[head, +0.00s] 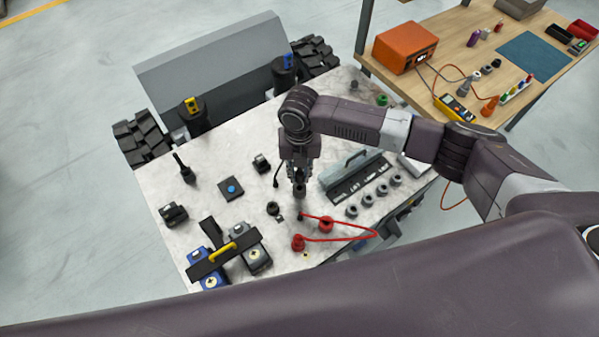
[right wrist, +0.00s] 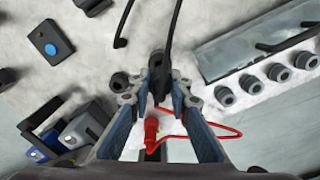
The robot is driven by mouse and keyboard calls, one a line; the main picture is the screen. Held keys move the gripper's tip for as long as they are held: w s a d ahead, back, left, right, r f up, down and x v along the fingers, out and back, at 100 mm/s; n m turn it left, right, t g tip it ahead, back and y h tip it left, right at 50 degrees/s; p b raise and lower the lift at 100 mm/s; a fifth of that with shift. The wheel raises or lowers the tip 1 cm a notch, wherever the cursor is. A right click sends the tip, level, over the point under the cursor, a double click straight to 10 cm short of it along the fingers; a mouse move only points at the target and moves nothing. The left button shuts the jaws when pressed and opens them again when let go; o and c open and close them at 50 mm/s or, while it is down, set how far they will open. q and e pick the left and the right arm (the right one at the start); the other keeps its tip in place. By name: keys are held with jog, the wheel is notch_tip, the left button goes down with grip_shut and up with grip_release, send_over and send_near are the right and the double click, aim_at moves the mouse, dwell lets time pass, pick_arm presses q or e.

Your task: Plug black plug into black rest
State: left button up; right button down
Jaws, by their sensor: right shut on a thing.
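My right gripper (head: 299,186) points down over the middle of the pale marbled table. In the right wrist view its jaws (right wrist: 159,88) are closed around the dark body of the black plug (right wrist: 157,62). A black cable runs from the plug toward the top of that view. A short black round holder, which looks like the black rest (head: 273,208), stands on the table just left of the gripper; it also shows in the right wrist view (right wrist: 120,82). The plug's tip is hidden, and I cannot tell its height above the table. My left gripper is out of view.
A red plug (head: 298,242) and a second red piece (head: 326,224) with a red cable lie close in front. Several grey sockets (head: 381,191) and a grey handled case (head: 356,170) stand right.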

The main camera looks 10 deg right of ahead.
aim_at(299, 182)
jog(key=shift+f+b, duration=1.45)
jog(key=shift+f, duration=0.85)
jog(key=c, duration=1.7)
grip_release()
jog(key=shift+r, duration=0.15)
notch_tip(299, 182, up, 12)
jog(key=shift+f, duration=0.1)
